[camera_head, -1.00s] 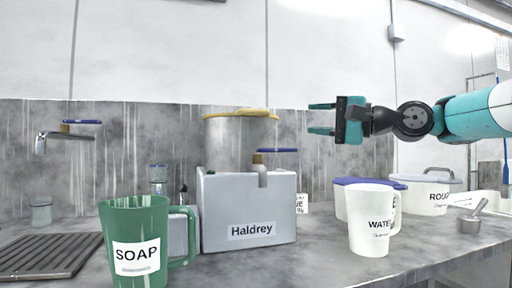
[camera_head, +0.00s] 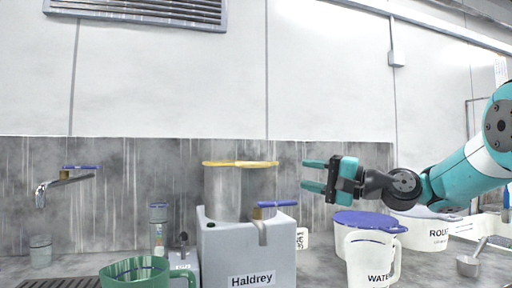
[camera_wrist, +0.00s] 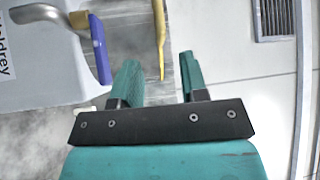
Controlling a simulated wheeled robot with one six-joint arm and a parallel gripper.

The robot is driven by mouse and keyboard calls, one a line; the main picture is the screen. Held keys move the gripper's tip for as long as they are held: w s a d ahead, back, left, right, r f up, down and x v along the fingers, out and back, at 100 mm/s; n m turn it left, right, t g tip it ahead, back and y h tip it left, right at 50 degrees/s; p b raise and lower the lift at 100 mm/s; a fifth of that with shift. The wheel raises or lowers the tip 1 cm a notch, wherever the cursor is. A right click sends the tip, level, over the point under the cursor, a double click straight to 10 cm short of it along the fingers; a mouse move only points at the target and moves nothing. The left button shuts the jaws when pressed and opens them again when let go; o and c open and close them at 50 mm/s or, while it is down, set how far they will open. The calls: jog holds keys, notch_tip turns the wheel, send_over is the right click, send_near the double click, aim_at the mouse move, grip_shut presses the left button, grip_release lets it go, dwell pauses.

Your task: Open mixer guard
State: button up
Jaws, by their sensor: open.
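The mixer is a grey box labelled Haldrey (camera_head: 250,252) with a metal drum (camera_head: 224,190) on it. A thin yellow guard (camera_head: 240,164) lies across the drum's top and looks shut. My gripper (camera_head: 304,175) is open and empty to the right of the guard, at nearly its height, fingers pointing left, with a gap between. In the wrist view the guard's yellow edge (camera_wrist: 160,45) shows edge-on, ahead of and between the spread fingers of my gripper (camera_wrist: 157,75).
A spout with a blue lever (camera_head: 276,204) sticks out at the mixer's front; the blue lever (camera_wrist: 100,50) is left of my fingers in the wrist view. A green jug (camera_head: 140,272), a white water jug (camera_head: 371,262) and a blue-lidded tub (camera_head: 368,221) stand nearby. The wall (camera_head: 340,75) is behind.

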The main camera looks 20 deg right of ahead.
aim_at(260, 166)
jog(key=p+x, duration=1.1)
jog(key=x, duration=0.3)
jog(key=shift+w, duration=0.1)
grip_shut()
